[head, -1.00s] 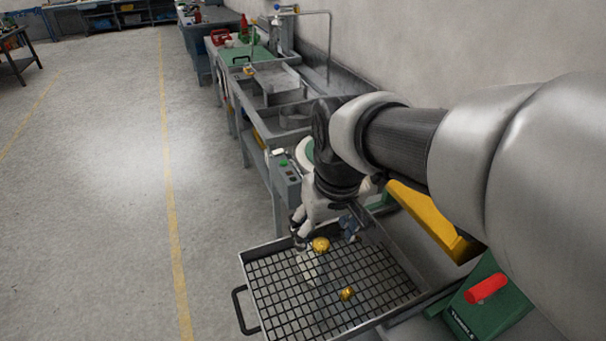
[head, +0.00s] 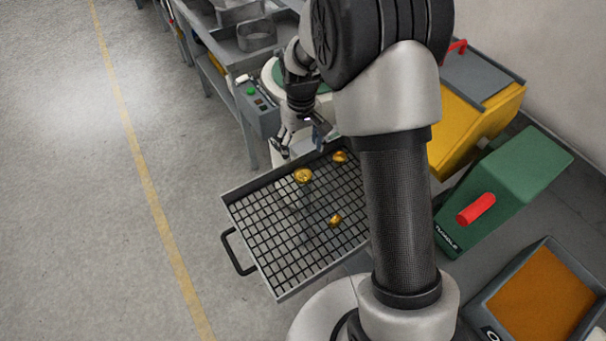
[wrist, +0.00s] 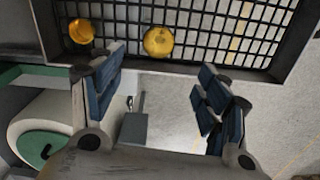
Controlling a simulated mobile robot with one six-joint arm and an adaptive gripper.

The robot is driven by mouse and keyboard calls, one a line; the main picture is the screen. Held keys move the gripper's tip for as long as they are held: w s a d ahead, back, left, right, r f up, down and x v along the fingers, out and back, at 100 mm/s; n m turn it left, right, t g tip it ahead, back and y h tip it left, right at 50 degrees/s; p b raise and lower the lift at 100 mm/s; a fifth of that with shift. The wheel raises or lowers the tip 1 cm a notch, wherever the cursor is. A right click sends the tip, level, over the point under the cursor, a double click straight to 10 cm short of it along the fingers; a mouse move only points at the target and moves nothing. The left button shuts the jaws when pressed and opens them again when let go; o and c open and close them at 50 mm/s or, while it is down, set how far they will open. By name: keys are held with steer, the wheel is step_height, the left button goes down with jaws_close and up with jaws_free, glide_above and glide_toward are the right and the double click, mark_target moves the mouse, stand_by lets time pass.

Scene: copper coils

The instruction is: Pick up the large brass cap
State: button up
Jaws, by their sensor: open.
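The largest-looking brass cap (head: 302,175) lies on the black wire grid of a grey tray (head: 258,275), near its far edge. In the wrist view this round cap (wrist: 158,42) shows at upper middle, beyond the fingertips. A smaller-looking brass piece (head: 340,156) lies to its right in the head view; it is at upper left in the wrist view (wrist: 81,31). Another small brass piece (head: 335,220) lies nearer on the grid. My gripper (wrist: 160,65) is open and empty. In the head view my gripper (head: 301,144) is just beyond the tray's far edge.
A round green-topped machine (wrist: 42,140) stands close beside my gripper. A control box with buttons (head: 258,108) is nearby. A green box with a red handle (head: 515,190), a yellow bin (head: 470,125) and an orange-filled bin (head: 540,305) stand right. Floor at left is clear.

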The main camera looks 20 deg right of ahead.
steer(key=b, duration=0.1)
glide_above(303, 174)
steer(key=f, duration=0.6)
steer(key=shift+w+a, duration=0.15)
steer(key=shift+w, duration=0.15)
steer(key=f, duration=0.1)
steer(key=f+b, duration=0.1)
steer(key=f, duration=0.1)
steer(key=f+b, duration=0.1)
steer(key=f, duration=0.1)
steer(key=shift+s+d+f, duration=0.15)
steer(key=shift+s+d, duration=0.05)
steer(key=shift+s, duration=0.1)
steer(key=shift+c, duration=0.6)
steer(key=c, duration=1.1)
steer(key=shift+o, duration=0.2)
steer(key=shift+r, duration=0.2)
